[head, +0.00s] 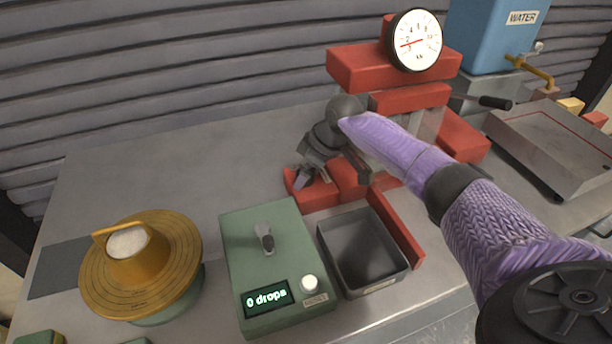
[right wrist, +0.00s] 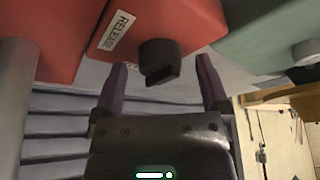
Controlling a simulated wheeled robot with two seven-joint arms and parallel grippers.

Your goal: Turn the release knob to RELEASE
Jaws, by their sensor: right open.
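The release knob (right wrist: 158,56) is a dark round knob with a bar-like grip, on the face of a red block (right wrist: 190,25) in the right wrist view. A white label reading RELEASE (right wrist: 118,33) is beside it. My right gripper (right wrist: 161,63) is open, with one purple finger on each side of the knob. My left gripper is not in view.
A green box (head: 240,228) with a lever and a "0 drops" display stands in front, with a grey open bin (head: 385,284) beside it. A brass flow table (head: 178,275) is at left. A dial gauge (head: 415,40) tops the machine. A metal tray (head: 550,145) is at right.

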